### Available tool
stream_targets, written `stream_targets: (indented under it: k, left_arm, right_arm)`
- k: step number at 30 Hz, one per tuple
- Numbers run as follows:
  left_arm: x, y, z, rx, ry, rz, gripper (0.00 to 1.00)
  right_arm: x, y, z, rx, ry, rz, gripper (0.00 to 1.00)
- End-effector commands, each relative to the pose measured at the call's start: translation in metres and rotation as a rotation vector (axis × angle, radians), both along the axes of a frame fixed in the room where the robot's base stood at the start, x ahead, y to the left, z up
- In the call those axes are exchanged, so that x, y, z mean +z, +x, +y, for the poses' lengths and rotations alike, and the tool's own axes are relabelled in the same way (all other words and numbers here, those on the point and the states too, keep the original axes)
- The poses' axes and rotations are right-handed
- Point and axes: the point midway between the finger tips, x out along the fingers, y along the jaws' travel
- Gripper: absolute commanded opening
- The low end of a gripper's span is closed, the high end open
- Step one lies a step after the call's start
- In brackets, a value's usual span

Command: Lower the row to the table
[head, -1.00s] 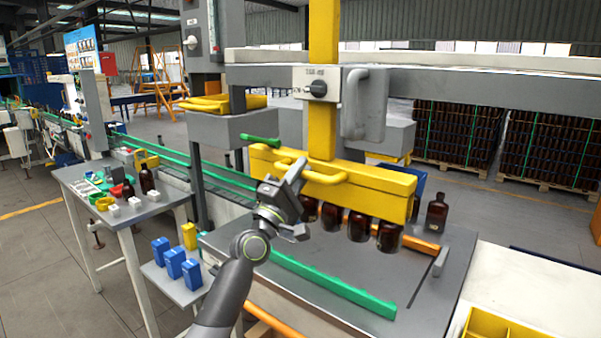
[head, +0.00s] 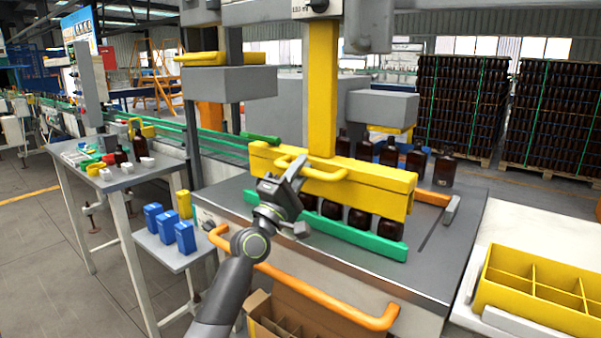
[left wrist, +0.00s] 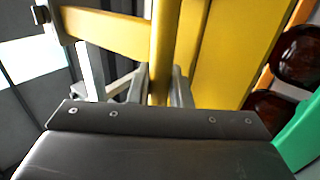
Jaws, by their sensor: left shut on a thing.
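A row of dark amber bottles (head: 358,221) hangs upright under a yellow lifting bar (head: 375,195) in the head view. A green rail (head: 345,237) in front hides the bottles' bases, so I cannot tell whether they touch the grey table (head: 455,240). My left gripper (head: 287,185) is shut on the yellow handle (head: 325,174) on the bar's front. In the left wrist view the handle (left wrist: 163,45) runs between the fingers, with bottles (left wrist: 300,55) and the green rail (left wrist: 302,137) at the right. My right gripper is not in view.
More amber bottles (head: 415,163) stand behind the bar. An orange rail (head: 300,288) runs along the table's front, above a cardboard box (head: 262,312). A yellow divided crate (head: 535,262) is at the right. Blue blocks (head: 153,217) sit on a side shelf at the left.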

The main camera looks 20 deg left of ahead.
Motion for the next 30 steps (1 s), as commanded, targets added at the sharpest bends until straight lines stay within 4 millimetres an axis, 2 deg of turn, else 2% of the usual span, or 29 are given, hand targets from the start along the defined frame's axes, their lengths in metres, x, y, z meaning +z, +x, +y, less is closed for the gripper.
stream_targets:
  k: [1,10,11,12,23,26,30]
  left_arm:
    - [-0.009,0.001,0.0,-0.002,0.003,0.015,0.0]
    - [-0.012,0.002,0.0,-0.002,0.004,0.022,0.0]
    - [-0.012,0.002,0.0,-0.002,0.005,0.023,0.2]
    - [-0.012,0.002,0.0,-0.003,0.005,0.023,0.26]
    - [-0.01,0.001,0.0,-0.002,0.003,0.017,0.26]
    - [-0.013,-0.003,0.002,-0.001,0.003,0.017,0.26]
    - [-0.024,-0.018,0.007,0.0,0.004,0.018,0.26]
  right_arm:
    - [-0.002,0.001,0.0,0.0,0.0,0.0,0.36]
    - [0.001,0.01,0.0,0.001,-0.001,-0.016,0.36]
    - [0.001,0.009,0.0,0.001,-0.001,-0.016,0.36]
    - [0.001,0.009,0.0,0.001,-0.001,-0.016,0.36]
    - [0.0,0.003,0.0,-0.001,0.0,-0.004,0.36]
    - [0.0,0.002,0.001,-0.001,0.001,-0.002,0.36]
    - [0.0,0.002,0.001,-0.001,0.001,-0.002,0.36]
